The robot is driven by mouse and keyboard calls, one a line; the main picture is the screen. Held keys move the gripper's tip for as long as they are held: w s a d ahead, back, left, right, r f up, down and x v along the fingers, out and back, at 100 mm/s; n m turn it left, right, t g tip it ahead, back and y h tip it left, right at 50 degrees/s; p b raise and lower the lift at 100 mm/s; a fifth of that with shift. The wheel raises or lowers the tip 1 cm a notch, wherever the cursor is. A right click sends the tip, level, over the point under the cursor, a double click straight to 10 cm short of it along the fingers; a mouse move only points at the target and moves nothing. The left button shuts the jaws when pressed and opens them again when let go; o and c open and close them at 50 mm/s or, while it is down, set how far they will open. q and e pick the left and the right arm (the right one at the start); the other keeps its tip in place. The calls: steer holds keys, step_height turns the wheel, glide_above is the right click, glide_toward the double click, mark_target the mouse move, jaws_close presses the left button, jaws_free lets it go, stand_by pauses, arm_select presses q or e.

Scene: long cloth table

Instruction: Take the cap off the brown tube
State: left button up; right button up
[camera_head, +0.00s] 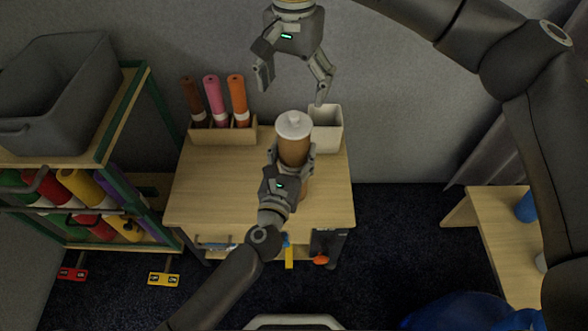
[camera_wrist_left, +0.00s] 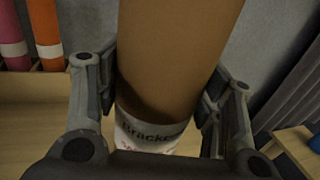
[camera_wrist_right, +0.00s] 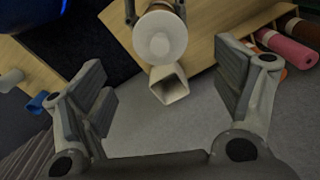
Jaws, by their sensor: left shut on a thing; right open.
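The brown tube (camera_head: 293,151) stands about upright over the wooden table, with its white cap (camera_head: 294,124) on its top end. My left gripper (camera_wrist_left: 163,85) is shut around the tube's body below the cap. The left wrist view shows the tube's brown wall (camera_wrist_left: 175,45) between the fingers and a white printed band (camera_wrist_left: 150,135) lower down. My right gripper (camera_head: 291,94) is open and empty above the cap, pointing down. In the right wrist view the cap (camera_wrist_right: 159,46) lies beyond the open fingers, toward the top. Whether the tube's bottom touches the table is hidden.
A white open bin (camera_head: 327,130) stands right behind the tube. A wooden rack (camera_head: 222,134) holds a dark brown, a pink and an orange tube at the back left. The table's left part (camera_head: 205,185) is clear. A shelf with a grey crate (camera_head: 60,95) stands at left.

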arm_select(q)
steer(key=c, duration=0.6)
arm_select(e)
steer(key=shift+o, duration=0.6)
steer(key=s+a+f+m+g+y, duration=0.25)
steer(key=s+a+g+y, duration=0.25)
steer(key=s+a+y, duration=0.35)
steer(key=s+a+r+m+g+y, duration=0.15)
steer(key=s+r+m+y, duration=0.35)
steer(key=r+m+y, duration=0.5)
steer(key=w+d+m+t+y, duration=0.2)
steer(key=w+d+m+t, duration=0.25)
steer(key=m+t, duration=0.6)
steer(key=w+d+m+t+y, duration=0.25)
steer(key=d+m+t, duration=0.3)
steer(key=m, duration=1.05)
steer(key=m+t+h, duration=0.3)
steer(key=m+h, duration=0.8)
steer(key=m, duration=0.8)
glide_toward(299, 119)
steer(key=x, duration=1.1)
steer(key=shift+a+r, duration=0.1)
steer(key=shift+a, duration=0.05)
